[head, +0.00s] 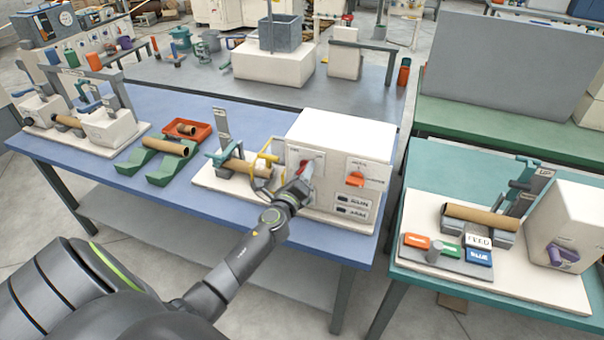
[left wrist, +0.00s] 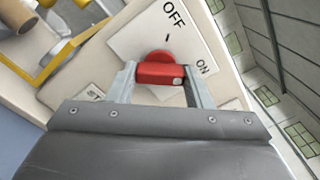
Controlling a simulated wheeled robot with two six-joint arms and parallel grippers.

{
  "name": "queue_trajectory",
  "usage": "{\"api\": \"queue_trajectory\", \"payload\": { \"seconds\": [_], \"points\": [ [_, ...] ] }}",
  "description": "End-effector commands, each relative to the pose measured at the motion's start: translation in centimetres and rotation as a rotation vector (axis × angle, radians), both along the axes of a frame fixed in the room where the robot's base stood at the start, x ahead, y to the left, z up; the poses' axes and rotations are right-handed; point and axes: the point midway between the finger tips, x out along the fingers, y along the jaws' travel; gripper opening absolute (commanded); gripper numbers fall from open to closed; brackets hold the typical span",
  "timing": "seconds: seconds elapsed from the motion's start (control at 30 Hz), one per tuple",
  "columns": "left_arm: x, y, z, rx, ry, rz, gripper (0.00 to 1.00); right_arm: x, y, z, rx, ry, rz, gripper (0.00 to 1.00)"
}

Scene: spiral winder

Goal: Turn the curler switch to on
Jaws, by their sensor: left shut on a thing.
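The curler switch (left wrist: 160,72) is a red knob on a white plate marked OFF and ON. The plate is on the front of a white machine box (head: 343,137) on the blue table. In the left wrist view the red bar lies nearly level, with a pale mark at its right end, on the side of the word ON. I cannot tell whether it lines up exactly with ON. My left gripper (left wrist: 160,85) is shut on the knob, one finger on each side. In the head view my left gripper (head: 298,187) partly hides the knob. My right gripper is not in view.
An orange switch (head: 355,180) is on the same box, right of the red one. A yellow frame (head: 264,168) and a brown tube (head: 240,167) are close to its left. Green cradles (head: 160,160) stand farther left. A teal table (head: 420,285) with another machine is at right.

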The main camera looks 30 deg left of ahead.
Motion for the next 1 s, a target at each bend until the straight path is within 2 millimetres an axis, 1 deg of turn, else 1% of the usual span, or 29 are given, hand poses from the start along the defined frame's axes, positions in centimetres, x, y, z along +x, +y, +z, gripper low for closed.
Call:
{"api": "queue_trajectory", "payload": {
  "seconds": [0.07, 0.1, 0.27, 0.53, 0.67, 0.77, 0.87, 1.0],
  "points": [
    [-0.1, 0.1, -0.2, 0.004, 0.005, 0.001, 0.23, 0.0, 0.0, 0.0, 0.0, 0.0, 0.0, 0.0],
    [-0.1, 0.1, -0.2, 0.004, 0.005, 0.001, 0.47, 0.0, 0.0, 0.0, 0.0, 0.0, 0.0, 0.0],
    [-0.1, 0.0, -0.2, 0.003, 0.004, 0.001, 0.67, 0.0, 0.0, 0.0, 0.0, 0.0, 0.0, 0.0],
    [-0.1, 0.0, -0.1, 0.002, 0.001, 0.001, 0.67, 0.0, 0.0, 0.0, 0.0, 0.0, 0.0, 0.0],
    [-0.8, -0.2, -0.1, 0.001, 0.002, 0.0, 0.67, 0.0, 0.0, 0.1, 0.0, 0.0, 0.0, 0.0],
    [-2.1, -0.5, -0.1, 0.0, 0.002, 0.001, 0.67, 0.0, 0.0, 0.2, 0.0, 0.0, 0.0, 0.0],
    [-4.1, -0.9, -0.2, -0.001, 0.003, 0.001, 0.67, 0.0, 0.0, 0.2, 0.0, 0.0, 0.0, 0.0],
    [-7.1, -1.7, -0.2, -0.002, 0.003, 0.001, 0.67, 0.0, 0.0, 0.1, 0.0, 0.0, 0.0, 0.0]
  ]
}}
